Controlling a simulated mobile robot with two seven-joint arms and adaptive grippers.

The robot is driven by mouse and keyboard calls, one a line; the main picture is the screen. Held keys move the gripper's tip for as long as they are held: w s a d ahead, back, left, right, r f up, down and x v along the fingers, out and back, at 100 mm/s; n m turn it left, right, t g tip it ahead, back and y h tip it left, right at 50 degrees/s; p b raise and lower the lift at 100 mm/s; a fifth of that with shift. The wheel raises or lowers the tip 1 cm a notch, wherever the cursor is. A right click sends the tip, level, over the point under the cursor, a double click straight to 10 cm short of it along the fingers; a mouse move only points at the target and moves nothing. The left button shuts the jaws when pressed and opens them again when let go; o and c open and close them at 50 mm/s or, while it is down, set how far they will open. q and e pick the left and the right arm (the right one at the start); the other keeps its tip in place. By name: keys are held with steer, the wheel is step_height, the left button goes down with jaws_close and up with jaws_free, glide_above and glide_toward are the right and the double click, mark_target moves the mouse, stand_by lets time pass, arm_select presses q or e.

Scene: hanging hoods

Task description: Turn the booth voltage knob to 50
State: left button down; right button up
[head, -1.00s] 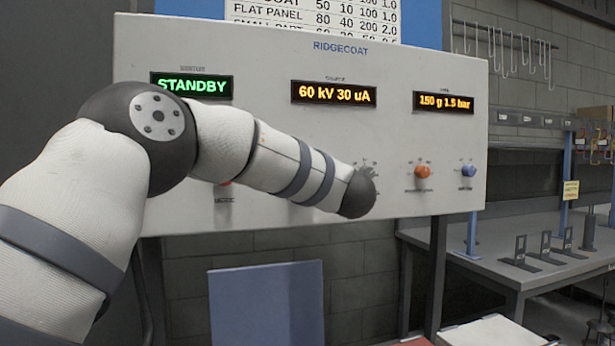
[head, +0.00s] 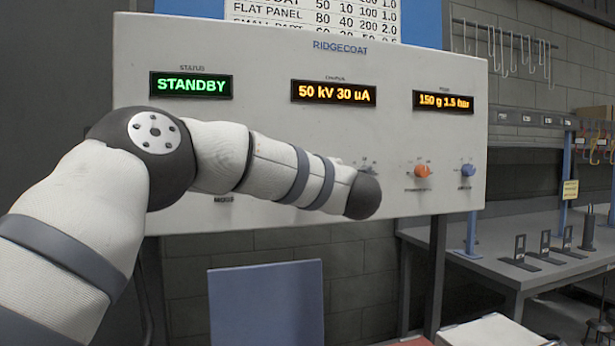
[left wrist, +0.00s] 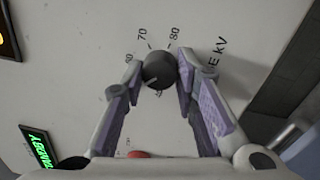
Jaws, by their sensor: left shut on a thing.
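The dark round booth voltage knob (left wrist: 158,68) is on the panel in the left wrist view, with 70 and 80 printed above it and kV lettering to its right. My left gripper (left wrist: 160,78) has its purple-padded fingers on both sides of the knob and is shut on it. In the head view my left arm hides this knob and the gripper. The middle display (head: 333,93) reads 50 kV 30 uA. My right gripper is not in view.
The grey control panel (head: 270,60) also carries a green STANDBY display (head: 191,86), a third display (head: 443,101), an orange knob (head: 422,171) and a blue knob (head: 468,170). A grey workbench (head: 540,250) stands to the right.

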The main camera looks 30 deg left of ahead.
arm_select(q)
steer(key=shift+n, duration=0.4)
steer(key=c, duration=1.3)
jaws_free()
steer(key=v, duration=1.2)
